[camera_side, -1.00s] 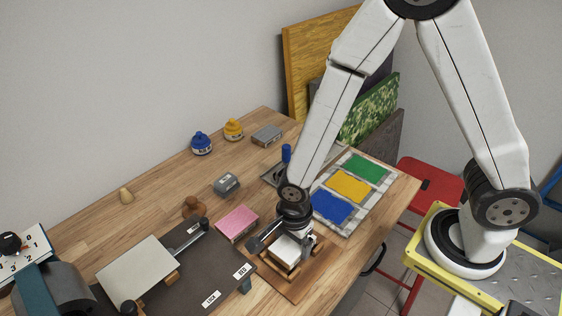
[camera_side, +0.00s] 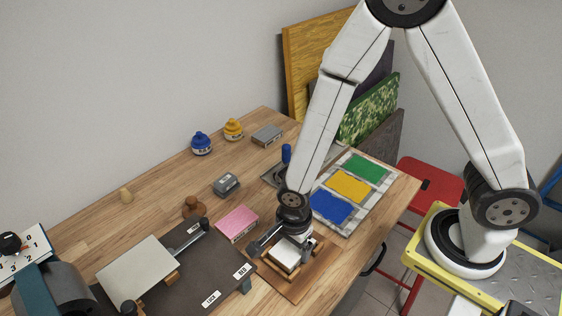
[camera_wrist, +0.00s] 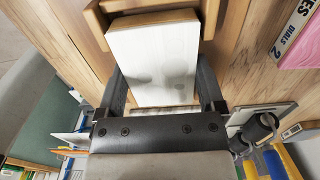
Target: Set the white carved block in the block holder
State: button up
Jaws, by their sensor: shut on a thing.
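The white carved block (camera_side: 285,255) is between the fingers of my gripper (camera_side: 284,250), low over the wooden block holder (camera_side: 296,286). The holder's wooden frame (camera_wrist: 93,22) borders the block's far end. I cannot tell whether the block touches the holder's bottom.
A pink block (camera_side: 238,223) lies just left of the holder. A dark press bed (camera_side: 205,268) with a pale plate (camera_side: 136,270) is further left. Blue, yellow and green sheets (camera_side: 350,187) lie on the right. Ink pots (camera_side: 201,143) stand at the back.

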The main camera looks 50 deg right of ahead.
jog(key=shift+f, duration=0.25)
dwell(0.5)
jog(key=o, duration=1)
jog(key=shift+r, duration=0.1)
jog(key=shift+r, duration=3.95)
